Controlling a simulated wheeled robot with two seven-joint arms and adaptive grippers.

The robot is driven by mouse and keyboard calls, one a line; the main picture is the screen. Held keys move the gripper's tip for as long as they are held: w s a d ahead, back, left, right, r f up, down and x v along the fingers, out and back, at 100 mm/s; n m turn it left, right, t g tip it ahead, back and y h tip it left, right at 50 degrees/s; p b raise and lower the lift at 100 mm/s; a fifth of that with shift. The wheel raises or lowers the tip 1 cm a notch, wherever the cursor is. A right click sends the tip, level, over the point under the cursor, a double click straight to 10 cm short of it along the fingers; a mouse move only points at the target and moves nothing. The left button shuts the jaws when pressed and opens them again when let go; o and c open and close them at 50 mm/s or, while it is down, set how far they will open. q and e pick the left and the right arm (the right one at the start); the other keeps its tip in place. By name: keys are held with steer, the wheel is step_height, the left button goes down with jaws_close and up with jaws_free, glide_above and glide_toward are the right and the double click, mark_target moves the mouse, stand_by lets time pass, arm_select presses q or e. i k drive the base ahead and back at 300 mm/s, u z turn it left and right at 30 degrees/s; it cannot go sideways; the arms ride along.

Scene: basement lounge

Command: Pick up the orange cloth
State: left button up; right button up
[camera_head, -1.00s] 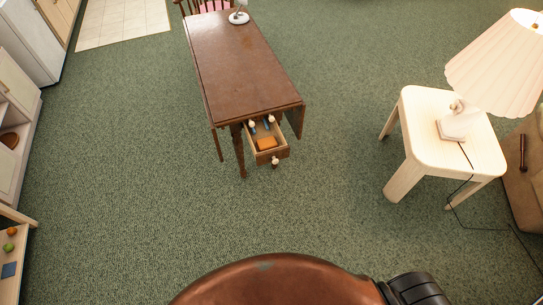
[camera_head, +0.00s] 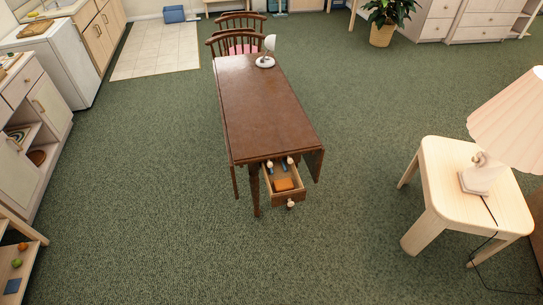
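The orange cloth (camera_head: 284,184) lies inside the open drawer (camera_head: 287,198) at the near end of the dark brown drop-leaf table (camera_head: 262,105). It looks like a small flat orange patch. Small blue items (camera_head: 284,167) lie behind it in the drawer, too small to tell what they are. Neither of my grippers shows in the head view.
A pale side table (camera_head: 450,190) with a lamp (camera_head: 510,125) stands at the right, its cord on the floor. Shelves and cabinets (camera_head: 45,110) line the left. Chairs (camera_head: 238,42) stand at the table's far end. The green carpet (camera_head: 160,220) in front of the drawer is clear.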

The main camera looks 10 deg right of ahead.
mark_target(284, 185)
steer(key=z, duration=0.05)
steer(key=k, duration=0.5)
steer(key=z, duration=1.65)
steer(key=i, duration=1.35)
steer(key=u, duration=1.65)
